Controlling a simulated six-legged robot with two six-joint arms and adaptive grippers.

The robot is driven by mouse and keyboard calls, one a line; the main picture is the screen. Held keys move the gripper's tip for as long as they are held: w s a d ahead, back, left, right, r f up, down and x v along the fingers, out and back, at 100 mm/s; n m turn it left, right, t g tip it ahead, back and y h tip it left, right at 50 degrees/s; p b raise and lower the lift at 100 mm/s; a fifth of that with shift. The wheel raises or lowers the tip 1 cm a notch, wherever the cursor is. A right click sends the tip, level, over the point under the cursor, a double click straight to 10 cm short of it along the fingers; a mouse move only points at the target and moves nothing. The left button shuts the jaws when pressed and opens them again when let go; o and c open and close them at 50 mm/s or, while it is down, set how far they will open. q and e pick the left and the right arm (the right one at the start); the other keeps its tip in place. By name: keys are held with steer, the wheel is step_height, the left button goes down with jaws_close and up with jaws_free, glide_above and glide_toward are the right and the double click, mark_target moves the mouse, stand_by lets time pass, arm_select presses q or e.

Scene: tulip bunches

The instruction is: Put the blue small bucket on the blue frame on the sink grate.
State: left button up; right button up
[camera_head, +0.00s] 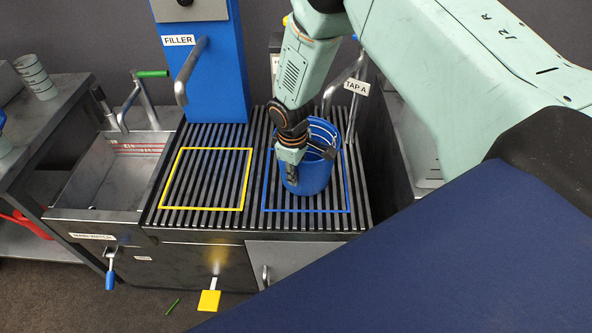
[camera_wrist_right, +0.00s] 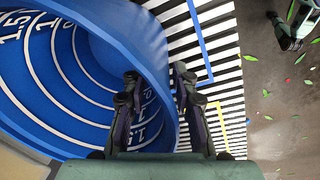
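The blue small bucket (camera_head: 317,172) stands upright on the dark slatted sink grate (camera_head: 247,221), within the outline of the blue frame (camera_head: 310,211). Its open top faces up. In the right wrist view, the bucket (camera_wrist_right: 75,75) shows white measuring lines inside, and a corner of the blue frame (camera_wrist_right: 203,60) lies on the slats beyond it. My right gripper (camera_head: 291,178) is at the bucket's left near side. In the wrist view its fingers (camera_wrist_right: 158,78) are spread, one inside the bucket's rim and one outside.
A yellow frame (camera_head: 204,209) lies empty on the grate to the left. The blue filler column (camera_head: 215,80) and the tap A pipe (camera_head: 352,110) rise behind the grate. A metal basin (camera_head: 110,180) is at left. A yellow pedal (camera_head: 209,300) is below.

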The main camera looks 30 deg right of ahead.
steer(key=shift+a+r, duration=0.15)
steer(key=shift+r, duration=0.25)
step_height(320, 180, up, 12)
steer(key=a+p, duration=0.1)
steer(key=p, duration=0.1)
steer(key=s+a+f+m+y, duration=0.1)
steer(key=s+a+f+m, duration=0.1)
steer(key=s+f, duration=0.5)
steer(key=s+a+f+m+y, duration=0.1)
steer(key=s+a+f, duration=0.2)
steer(key=s+f, duration=0.5)
steer(key=s+m, duration=0.4)
steer(key=s, duration=1.3)
steer(key=shift+s+d+r+g+h, duration=0.3)
steer(key=shift+s+r+g+h, duration=0.1)
